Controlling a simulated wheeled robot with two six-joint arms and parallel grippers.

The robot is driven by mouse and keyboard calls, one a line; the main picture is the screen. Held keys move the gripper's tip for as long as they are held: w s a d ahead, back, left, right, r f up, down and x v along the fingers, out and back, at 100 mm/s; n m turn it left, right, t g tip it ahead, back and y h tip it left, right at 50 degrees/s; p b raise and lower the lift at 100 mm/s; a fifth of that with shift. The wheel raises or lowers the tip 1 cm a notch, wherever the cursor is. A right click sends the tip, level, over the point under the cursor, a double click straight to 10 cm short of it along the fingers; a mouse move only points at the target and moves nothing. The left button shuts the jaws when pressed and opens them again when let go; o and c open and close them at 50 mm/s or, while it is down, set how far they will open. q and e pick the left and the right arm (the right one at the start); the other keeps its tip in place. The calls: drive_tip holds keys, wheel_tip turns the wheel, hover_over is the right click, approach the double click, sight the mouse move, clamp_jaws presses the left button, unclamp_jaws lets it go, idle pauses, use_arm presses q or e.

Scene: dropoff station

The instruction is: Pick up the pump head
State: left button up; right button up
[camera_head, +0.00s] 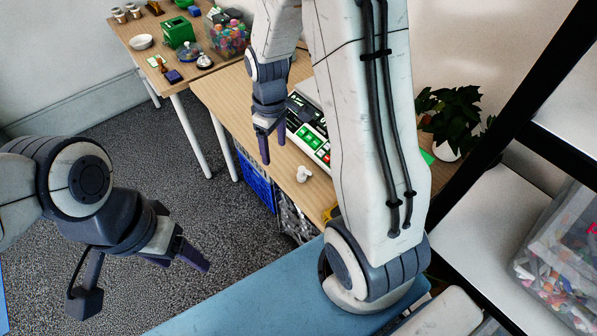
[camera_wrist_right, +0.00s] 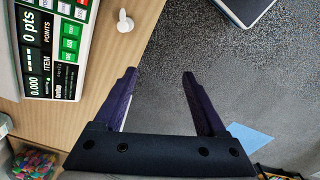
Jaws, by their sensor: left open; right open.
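The pump head (camera_head: 304,174) is a small white piece lying on the wooden table (camera_head: 226,93), near its front edge. It also shows at the top of the right wrist view as the white pump head (camera_wrist_right: 125,21), beyond and left of the fingertips. My right gripper (camera_head: 272,150) is open and empty, left of the pump head in the head view and apart from it. In the right wrist view its purple fingers (camera_wrist_right: 159,75) are spread over the table edge and floor. My left gripper (camera_head: 187,256) is open and empty over the carpet, far from the pump head.
A points display panel (camera_head: 312,137) with green and red buttons lies behind the pump head. A blue crate (camera_head: 255,178) stands under the table. A second table (camera_head: 147,53) at the back holds a green box and cups. A potted plant (camera_head: 455,117) stands at the right.

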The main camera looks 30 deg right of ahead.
drive_tip(key=b, duration=0.2)
hover_over(303, 169)
drive_tip(key=f, duration=0.7)
drive_tip(key=shift+w+a+f, duration=0.25)
drive_tip(key=shift+f, duration=0.15)
drive_tip(key=f, duration=0.4)
drive_tip(key=shift+d+f+p, duration=0.2)
drive_tip(key=shift+f+p, duration=0.1)
drive_tip(key=shift+p, duration=0.05)
drive_tip(key=shift+s+f+p, duration=0.15)
drive_tip(key=shift+f+p, duration=0.2)
drive_tip(key=shift+f, duration=2.5)
clamp_jaws()
